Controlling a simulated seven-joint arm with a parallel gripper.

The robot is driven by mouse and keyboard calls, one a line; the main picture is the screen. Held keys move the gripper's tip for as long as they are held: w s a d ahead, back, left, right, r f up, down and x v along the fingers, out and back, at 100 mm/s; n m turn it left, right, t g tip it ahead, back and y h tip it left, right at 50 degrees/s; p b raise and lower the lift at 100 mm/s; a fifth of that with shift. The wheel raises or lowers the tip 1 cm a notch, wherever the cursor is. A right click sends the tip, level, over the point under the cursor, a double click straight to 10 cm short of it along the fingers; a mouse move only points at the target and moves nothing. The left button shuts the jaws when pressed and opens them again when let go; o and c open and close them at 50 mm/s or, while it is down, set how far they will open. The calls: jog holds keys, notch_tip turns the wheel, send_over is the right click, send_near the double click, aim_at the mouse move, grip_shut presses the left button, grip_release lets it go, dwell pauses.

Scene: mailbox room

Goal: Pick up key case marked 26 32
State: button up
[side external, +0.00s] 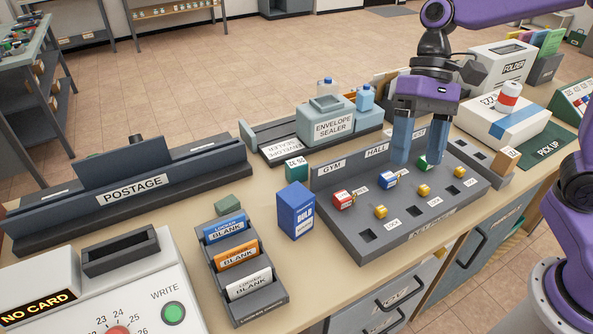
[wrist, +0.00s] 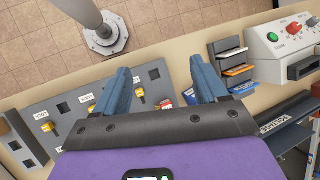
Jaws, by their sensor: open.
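My gripper (side external: 420,142) is open and points down over the grey slotted key board (side external: 352,237). Its two blue fingers are apart and nothing shows held between them. On the board a red case (side external: 343,200), a blue case (side external: 388,180) and a green case (side external: 423,163) sit along the back row; the green one is just below the fingers. A dark green block (side external: 296,167) with small white marks stands on the counter behind the board's left end. I cannot read 26 32 clearly on any of these. The wrist view shows the open gripper (wrist: 163,80) above the board (wrist: 38,98).
Yellow knobs (side external: 380,212) stand along the board's front. A blue box (side external: 295,210) and a card rack (side external: 243,260) are left of it. The envelope sealer (side external: 334,125) is behind. A white box (side external: 503,118) stands at right. Bare counter shows before the postage unit (side external: 133,190).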

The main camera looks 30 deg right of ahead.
jog(key=w+m+y, duration=0.5)
jog(key=w+m, duration=0.4)
jog(key=w, duration=0.6)
jog(key=w+d+f+m+t+y, duration=0.2)
jog(key=w+d+m+t+y, duration=0.3)
jog(key=w+d+m, duration=0.6)
jog(key=n, duration=0.3)
send_near(304, 160)
jog(key=x, duration=0.7)
jog(key=shift+s+a+f, duration=0.1)
jog(key=shift+s+a, duration=0.1)
jog(key=shift+s, duration=0.05)
jog(key=shift+w+x, duration=0.2)
jog(key=shift+x, duration=1.15)
jog(key=shift+w+x, duration=0.15)
jog(key=shift+x, duration=1.2)
jog(key=c, duration=1.1)
